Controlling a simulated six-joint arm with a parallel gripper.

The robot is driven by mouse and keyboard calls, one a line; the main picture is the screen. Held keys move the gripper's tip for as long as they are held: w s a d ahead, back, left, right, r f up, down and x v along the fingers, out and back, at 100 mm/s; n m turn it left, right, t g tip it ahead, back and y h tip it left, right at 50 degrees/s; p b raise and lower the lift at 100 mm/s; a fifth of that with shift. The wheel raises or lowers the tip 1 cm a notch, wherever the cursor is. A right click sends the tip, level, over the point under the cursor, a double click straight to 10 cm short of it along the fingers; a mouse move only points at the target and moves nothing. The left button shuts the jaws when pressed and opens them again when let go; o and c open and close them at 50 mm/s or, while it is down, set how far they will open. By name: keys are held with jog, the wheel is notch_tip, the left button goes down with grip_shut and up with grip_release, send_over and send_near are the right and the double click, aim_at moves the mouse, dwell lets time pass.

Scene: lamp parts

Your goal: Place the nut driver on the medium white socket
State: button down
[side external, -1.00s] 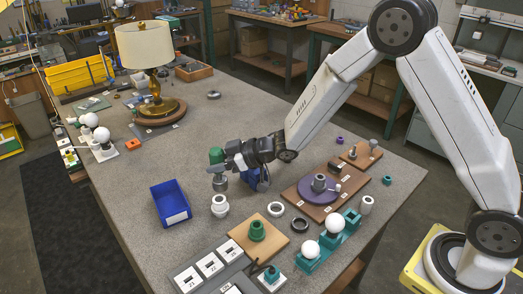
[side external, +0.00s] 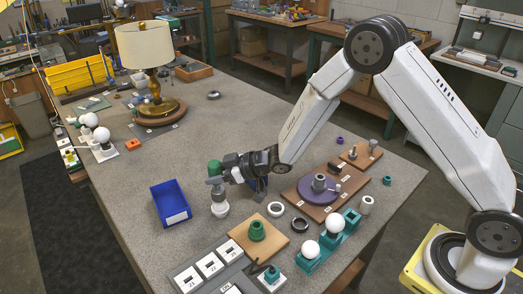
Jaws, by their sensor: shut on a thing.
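The nut driver (side external: 215,167) has a green top and a grey lower end, and it is upright. My gripper (side external: 220,179) is shut on it around its middle; the fingers hide that part. The medium white socket (side external: 220,209) stands on the grey table just below. The driver's grey lower end meets the top of the socket in the picture. From this view I cannot tell whether it is seated or only just above.
A blue bin (side external: 170,204) is to the left. A wooden board with a green part (side external: 256,231) is in front, with a white ring (side external: 275,209) beside it. A brown board with a purple disc (side external: 318,190) is to the right.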

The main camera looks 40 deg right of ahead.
jog(key=shift+f, duration=0.35)
jog(key=shift+c, duration=0.9)
grip_release()
jog(key=shift+r, duration=0.1)
jog(key=shift+s+d+r, duration=0.1)
jog(key=shift+r, duration=0.25)
jog(key=v, duration=1.1)
jog(key=shift+s+d+r, duration=0.2)
jog(key=shift+s+d, duration=0.05)
